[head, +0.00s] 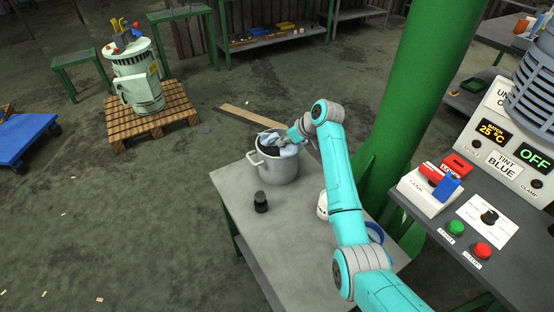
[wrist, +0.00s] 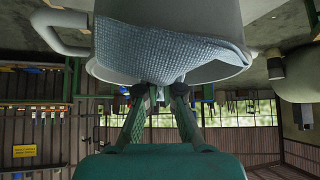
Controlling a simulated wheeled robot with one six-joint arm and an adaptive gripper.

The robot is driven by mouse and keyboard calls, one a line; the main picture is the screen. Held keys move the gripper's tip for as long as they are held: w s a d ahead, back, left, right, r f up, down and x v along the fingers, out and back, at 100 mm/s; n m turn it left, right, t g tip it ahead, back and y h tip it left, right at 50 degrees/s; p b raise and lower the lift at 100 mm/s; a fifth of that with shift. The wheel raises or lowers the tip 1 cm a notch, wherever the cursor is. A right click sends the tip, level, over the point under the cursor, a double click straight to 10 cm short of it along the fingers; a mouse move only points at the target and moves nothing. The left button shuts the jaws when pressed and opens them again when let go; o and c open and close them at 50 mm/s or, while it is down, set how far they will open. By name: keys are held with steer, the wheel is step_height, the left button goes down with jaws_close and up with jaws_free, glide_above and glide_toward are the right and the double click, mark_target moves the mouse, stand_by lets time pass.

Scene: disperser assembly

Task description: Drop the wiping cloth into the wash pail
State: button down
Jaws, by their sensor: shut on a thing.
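The wash pail (head: 278,170) is a grey pot with side handles, standing at the far end of the grey table. The wiping cloth (head: 288,151) is pale blue and shows at the pail's mouth in the head view. My gripper (head: 285,139) is at the pail's top, partly hidden by my wrist. In the wrist view, my gripper (wrist: 162,92) has its fingertips together on the edge of the blue textured cloth (wrist: 165,50). The cloth spreads across the pail (wrist: 222,72) there and hides part of its rim. How deep the cloth sits is unclear.
A small black object (head: 260,203) stands on the table (head: 285,235) in front of the pail. A white item (head: 322,206) and a blue ring (head: 375,232) are by my arm. A green pillar (head: 415,100) and a control console (head: 470,225) stand to the right.

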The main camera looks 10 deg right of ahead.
jaws_free()
stand_by(0.7)
steer(key=shift+r, duration=0.1)
step_height(320, 180, up, 6)
steer(key=s+d+g+h, duration=0.1)
steer(key=g+h, duration=0.2)
steer(key=shift+s+d, duration=0.25)
steer(key=shift+s, duration=0.1)
steer(key=v, duration=0.7)
stand_by(0.4)
steer(key=shift+d+r, duration=0.1)
